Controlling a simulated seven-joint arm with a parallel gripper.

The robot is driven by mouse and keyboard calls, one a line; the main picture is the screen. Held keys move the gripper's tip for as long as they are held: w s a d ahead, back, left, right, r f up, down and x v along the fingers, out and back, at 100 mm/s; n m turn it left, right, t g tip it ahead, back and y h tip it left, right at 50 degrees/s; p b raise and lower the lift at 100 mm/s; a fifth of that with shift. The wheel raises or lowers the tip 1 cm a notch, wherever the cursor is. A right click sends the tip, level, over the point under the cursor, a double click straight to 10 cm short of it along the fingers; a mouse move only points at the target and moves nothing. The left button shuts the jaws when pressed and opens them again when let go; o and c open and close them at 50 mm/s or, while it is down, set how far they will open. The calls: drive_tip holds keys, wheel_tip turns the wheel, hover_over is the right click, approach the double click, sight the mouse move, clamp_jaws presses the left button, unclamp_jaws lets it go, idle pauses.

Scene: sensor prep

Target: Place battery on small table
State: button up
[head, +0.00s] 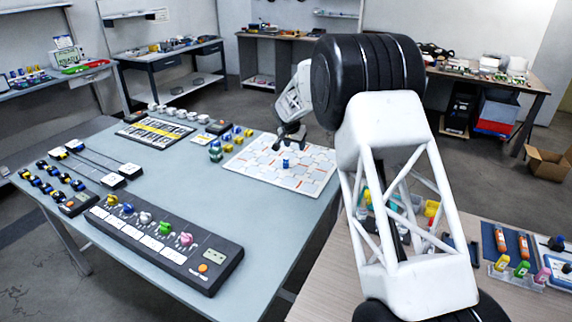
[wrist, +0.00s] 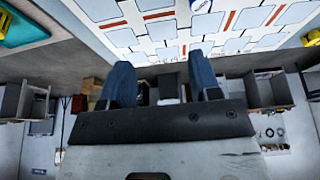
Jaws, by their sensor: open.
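My gripper (head: 290,140) is open and empty above the white patterned board (head: 262,172) on the large grey-blue table (head: 165,190). In the wrist view its two dark blue fingers (wrist: 160,62) stand apart with nothing between them. A small blue object (head: 286,163) sits on the board just below the gripper; a round blue-and-white top (wrist: 201,5) shows at the wrist view's upper edge. I cannot tell whether it is a battery. Which table is the small one is unclear.
A long dark panel with coloured knobs (head: 160,238) lies at the table's front. A black-and-yellow tray (head: 155,132) and small coloured parts (head: 216,150) lie near the board. My arm hides part of the wooden table (head: 330,282) at the right, which holds a clear bin (head: 520,275).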

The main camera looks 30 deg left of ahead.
hover_over(286, 158)
drive_tip(key=s, duration=0.2)
drive_tip(key=f, duration=0.4)
drive_tip(key=shift+s+a+f, duration=0.1)
drive_tip(key=shift+a+f, duration=0.1)
drive_tip(key=shift+f, duration=0.05)
drive_tip(key=shift+x, duration=1.3)
drive_tip(key=shift+x, duration=2.6)
drive_tip(key=shift+d, duration=0.15)
